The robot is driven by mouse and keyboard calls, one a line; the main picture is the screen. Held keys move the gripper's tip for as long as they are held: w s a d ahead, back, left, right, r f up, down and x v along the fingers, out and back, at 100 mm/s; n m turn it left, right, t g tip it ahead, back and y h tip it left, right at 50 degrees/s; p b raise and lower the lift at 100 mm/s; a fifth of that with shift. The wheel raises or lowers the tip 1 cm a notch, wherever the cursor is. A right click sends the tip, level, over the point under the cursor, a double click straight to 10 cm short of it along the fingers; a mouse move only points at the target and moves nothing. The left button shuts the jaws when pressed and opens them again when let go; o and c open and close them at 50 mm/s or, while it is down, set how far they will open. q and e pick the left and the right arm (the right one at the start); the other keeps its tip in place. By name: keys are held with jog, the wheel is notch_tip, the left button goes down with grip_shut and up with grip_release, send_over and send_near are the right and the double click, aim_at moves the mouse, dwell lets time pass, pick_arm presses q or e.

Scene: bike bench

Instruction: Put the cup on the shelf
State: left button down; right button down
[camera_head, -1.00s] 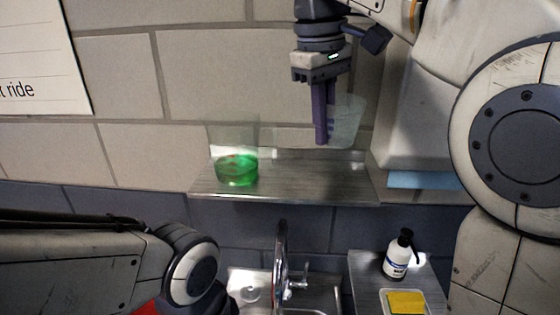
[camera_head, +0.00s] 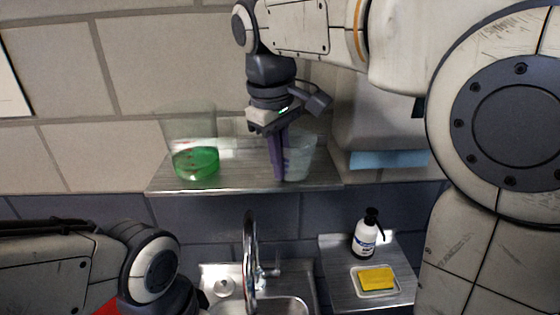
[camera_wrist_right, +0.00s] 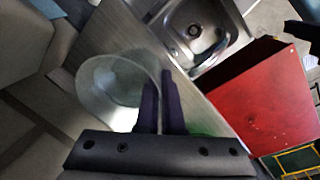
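A clear, frosted cup (camera_head: 301,158) is upright at the right part of the metal shelf (camera_head: 240,182). Its base looks to be at the shelf surface; I cannot tell if it touches. My right gripper (camera_head: 279,178) points down with its purple fingers at the cup's left side, shut on the cup wall. In the right wrist view the cup (camera_wrist_right: 112,85) is left of the two close fingers (camera_wrist_right: 162,85), its open mouth toward the camera. My left arm shows at the lower left; its gripper is out of view.
A clear container with green liquid (camera_head: 195,162) stands on the shelf's left part. Below are a sink with a faucet (camera_head: 249,255), a pump bottle (camera_head: 367,236) and a yellow sponge (camera_head: 377,278) in a dish. A dispenser with blue paper (camera_head: 390,160) hangs right of the shelf.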

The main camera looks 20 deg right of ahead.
jog(key=shift+f, duration=0.15)
jog(key=c, duration=1)
grip_release()
jog(key=shift+c, duration=0.2)
notch_tip(320, 180, up, 12)
jog(key=a, duration=0.2)
jog(key=s+a+f+n+y, duration=0.1)
jog(key=s+a+f, duration=0.25)
jog(key=f, duration=0.45)
jog(key=s+a+f+y, duration=0.1)
jog(key=s+a+f, duration=0.2)
jog(key=s+f, duration=0.35)
jog(key=s+f+g, duration=0.1)
jog(key=s+f, duration=0.8)
jog(key=f, duration=0.5)
jog(key=shift+s+d+f+y+p, duration=0.25)
jog(key=shift+d+y+p, duration=0.05)
jog(key=shift+d, duration=0.05)
